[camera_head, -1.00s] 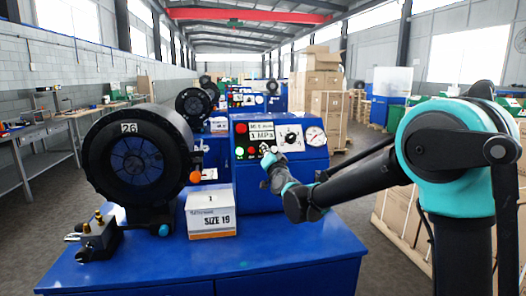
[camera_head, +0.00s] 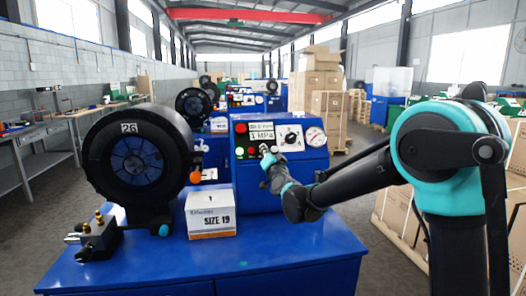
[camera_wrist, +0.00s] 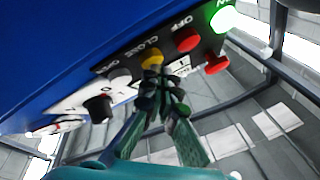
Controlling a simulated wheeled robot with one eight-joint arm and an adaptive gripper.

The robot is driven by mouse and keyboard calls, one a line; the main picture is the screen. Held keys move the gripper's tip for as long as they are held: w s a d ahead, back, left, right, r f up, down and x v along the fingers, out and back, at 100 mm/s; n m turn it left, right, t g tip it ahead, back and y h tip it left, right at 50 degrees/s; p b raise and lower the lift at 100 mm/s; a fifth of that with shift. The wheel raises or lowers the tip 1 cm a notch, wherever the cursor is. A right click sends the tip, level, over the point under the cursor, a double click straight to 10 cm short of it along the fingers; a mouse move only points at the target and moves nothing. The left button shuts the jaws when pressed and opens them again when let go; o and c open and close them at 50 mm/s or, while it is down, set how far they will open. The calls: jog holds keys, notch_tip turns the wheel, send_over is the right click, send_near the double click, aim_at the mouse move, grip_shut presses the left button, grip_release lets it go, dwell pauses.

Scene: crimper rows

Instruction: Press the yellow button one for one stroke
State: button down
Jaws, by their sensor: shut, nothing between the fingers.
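The yellow button (camera_wrist: 151,57), beside the word CLOSE, is on the control panel in the wrist view. My gripper (camera_wrist: 160,84) is shut and empty, with its fingertips right at the lower edge of the yellow button and partly covering it. I cannot tell whether they touch or press it. In the head view my gripper (camera_head: 266,155) is at the front of the blue control box (camera_head: 310,172), hiding the yellow button there.
Near the yellow button are a red OFF button (camera_wrist: 187,38), a lit green button (camera_wrist: 223,18), another red button (camera_wrist: 216,64), a pale OPEN button (camera_wrist: 120,76) and a black knob (camera_wrist: 98,107). The crimper head (camera_head: 135,160) and SIZE 19 box (camera_head: 211,212) stand left.

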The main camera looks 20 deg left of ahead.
jog(key=shift+w+a+f, duration=0.1)
jog(key=shift+w, duration=0.05)
dwell(0.6)
jog(key=shift+s+d+r, duration=0.4)
jog(key=shift+s+r, duration=0.1)
jog(key=shift+s, duration=0.15)
jog(key=shift+s+d+r, duration=0.55)
jog(key=shift+s+r, duration=0.15)
jog(key=shift+s, duration=0.2)
jog(key=shift+s+d+r, duration=0.5)
jog(key=shift+s+r, duration=0.2)
jog(key=shift+s, duration=0.15)
